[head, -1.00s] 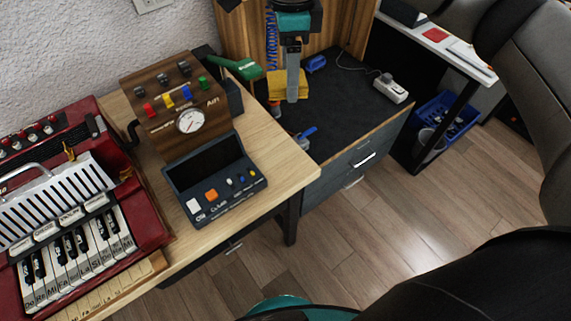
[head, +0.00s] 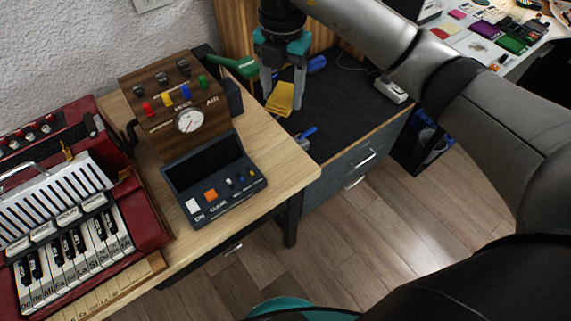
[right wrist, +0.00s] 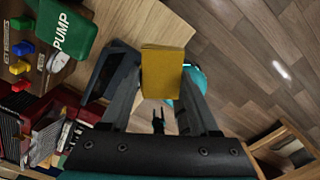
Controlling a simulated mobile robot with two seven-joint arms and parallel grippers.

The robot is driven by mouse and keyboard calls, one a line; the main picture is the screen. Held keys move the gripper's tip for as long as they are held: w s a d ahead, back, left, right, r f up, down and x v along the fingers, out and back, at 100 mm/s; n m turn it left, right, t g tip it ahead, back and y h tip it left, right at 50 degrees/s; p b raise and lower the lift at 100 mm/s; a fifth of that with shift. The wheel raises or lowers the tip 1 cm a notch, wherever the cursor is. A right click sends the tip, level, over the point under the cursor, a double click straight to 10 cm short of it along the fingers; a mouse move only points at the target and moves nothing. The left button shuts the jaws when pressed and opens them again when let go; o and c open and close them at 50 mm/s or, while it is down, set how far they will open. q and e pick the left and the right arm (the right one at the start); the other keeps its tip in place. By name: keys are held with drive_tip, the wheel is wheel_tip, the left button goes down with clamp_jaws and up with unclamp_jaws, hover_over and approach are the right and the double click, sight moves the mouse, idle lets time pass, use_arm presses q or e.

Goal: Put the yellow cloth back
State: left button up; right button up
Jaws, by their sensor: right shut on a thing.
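The yellow cloth (head: 281,95) looks like a flat folded pad. It is between the two grey fingers of my right gripper (head: 282,103), above the dark top of the cabinet (head: 345,118). In the right wrist view the cloth (right wrist: 163,70) spans the gap between the fingertips, and my right gripper (right wrist: 163,88) is shut on it. The cloth is tilted in the head view. My left gripper does not show.
A wooden gauge box (head: 178,108) and a dark button console (head: 213,178) stand on the wooden table, beside a red accordion (head: 75,205). A green PUMP handle (head: 238,66) juts towards the cabinet. A blue-handled tool (head: 306,134) and a white power strip (head: 391,89) lie on the cabinet.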

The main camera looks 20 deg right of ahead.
drive_tip(key=m, duration=0.1)
drive_tip(key=f+m, duration=0.1)
drive_tip(key=m, duration=0.3)
drive_tip(key=shift+s+d+f, duration=0.1)
drive_tip(key=shift+f, duration=0.3)
drive_tip(key=shift+f+m, duration=0.2)
drive_tip(key=shift+m, duration=0.2)
drive_tip(key=b, duration=0.3)
hover_over(284, 166)
wheel_tip(284, 166, down, 16)
drive_tip(key=shift+s+r, duration=0.1)
drive_tip(key=shift+f+b, duration=0.65)
drive_tip(key=shift+f, duration=1.35)
drive_tip(key=shift+f, duration=0.15)
drive_tip(key=o, duration=1.3)
